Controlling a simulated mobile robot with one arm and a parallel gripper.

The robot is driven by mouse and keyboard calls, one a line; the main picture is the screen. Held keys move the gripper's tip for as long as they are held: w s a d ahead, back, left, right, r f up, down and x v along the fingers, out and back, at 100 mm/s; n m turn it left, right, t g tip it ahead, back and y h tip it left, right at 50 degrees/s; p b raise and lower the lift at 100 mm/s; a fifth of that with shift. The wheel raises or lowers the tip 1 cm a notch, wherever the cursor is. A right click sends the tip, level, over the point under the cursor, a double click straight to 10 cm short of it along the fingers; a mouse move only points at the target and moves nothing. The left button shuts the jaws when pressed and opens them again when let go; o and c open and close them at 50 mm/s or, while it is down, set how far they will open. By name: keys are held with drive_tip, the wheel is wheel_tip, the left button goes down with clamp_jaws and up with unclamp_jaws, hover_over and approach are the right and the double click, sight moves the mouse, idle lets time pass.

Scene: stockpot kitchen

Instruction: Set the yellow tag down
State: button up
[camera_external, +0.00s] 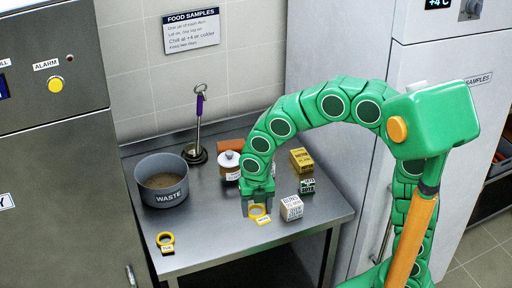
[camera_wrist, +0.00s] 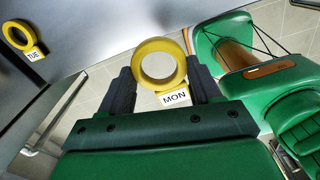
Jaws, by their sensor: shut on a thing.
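My gripper (camera_external: 257,207) is low over the front part of the steel table. It is shut on a yellow ring tag with a white label reading MON. In the wrist view the MON tag (camera_wrist: 160,84) sits between the two dark fingers of my gripper (camera_wrist: 161,76). In the external view the MON tag (camera_external: 263,219) shows just below the fingers; I cannot tell whether it touches the table. A second yellow tag, labelled TUE (camera_external: 166,242), lies at the table's front left and also shows in the wrist view (camera_wrist: 21,37).
The steel table (camera_external: 215,240) holds a grey WASTE pot (camera_external: 163,188) at left. A white-lidded jar (camera_external: 229,161), a purple-handled tool (camera_external: 199,107), a white printed box (camera_external: 291,208), a small green box (camera_external: 307,185) and a yellow box (camera_external: 301,160) stand around my gripper. The front middle is clear.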

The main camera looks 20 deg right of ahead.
wheel_tip(320, 180, up, 5)
drive_tip(key=shift+a+f, duration=0.1)
drive_tip(key=shift+w+d+r, duration=0.2)
drive_tip(key=shift+w, duration=0.15)
drive_tip(key=w+d+m, duration=0.3)
drive_tip(key=w+d, duration=0.2)
drive_tip(key=w, duration=0.5)
drive_tip(key=w+d+m, duration=0.2)
drive_tip(key=w+d, duration=0.3)
drive_tip(key=w, duration=0.4)
drive_tip(key=w+d+m, duration=0.5)
drive_tip(key=w+d, duration=0.8)
drive_tip(key=d, duration=0.2)
drive_tip(key=shift+w+a+f, duration=0.15)
drive_tip(key=shift+w+f, duration=2.15)
drive_tip(key=shift+f, duration=0.15)
drive_tip(key=shift+w+a+f, duration=0.15)
drive_tip(key=shift+w+f, duration=2.1)
drive_tip(key=shift+f, duration=0.15)
drive_tip(key=shift+w+a+f, duration=0.15)
drive_tip(key=shift+w+f, duration=2.15)
drive_tip(key=shift+f, duration=0.15)
drive_tip(key=shift+w+f, duration=0.1)
drive_tip(key=shift+f, duration=0.05)
